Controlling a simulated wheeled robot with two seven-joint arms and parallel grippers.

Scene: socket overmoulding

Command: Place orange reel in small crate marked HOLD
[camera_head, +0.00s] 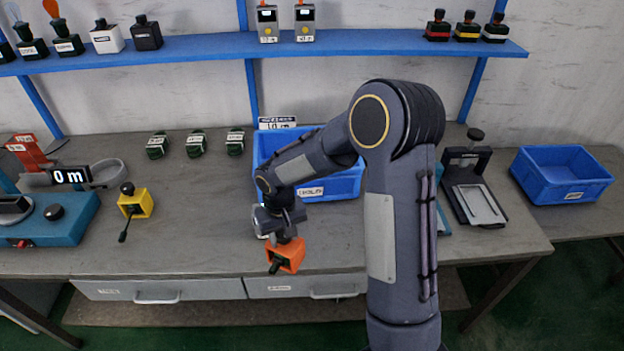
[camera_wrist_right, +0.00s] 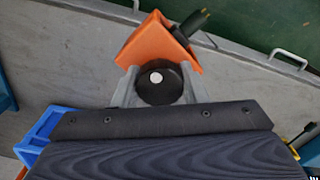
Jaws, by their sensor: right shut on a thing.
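The orange reel (camera_head: 288,256) is a blocky orange piece with a dark cable end. My right gripper (camera_head: 280,236) is shut on it and holds it near the table's front edge, in front of the middle blue crate. In the right wrist view the orange reel (camera_wrist_right: 150,42) sits at the tips of my right gripper (camera_wrist_right: 160,85), with a dark round knob between the fingers. My left gripper is out of view.
A yellow reel (camera_head: 135,204) stands on the table (camera_head: 200,245) at the left, near a teal device (camera_head: 62,222). A dark stand (camera_head: 470,190) is between the two crates. Several dark green items line the back. A blue shelf (camera_head: 200,45) runs above.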

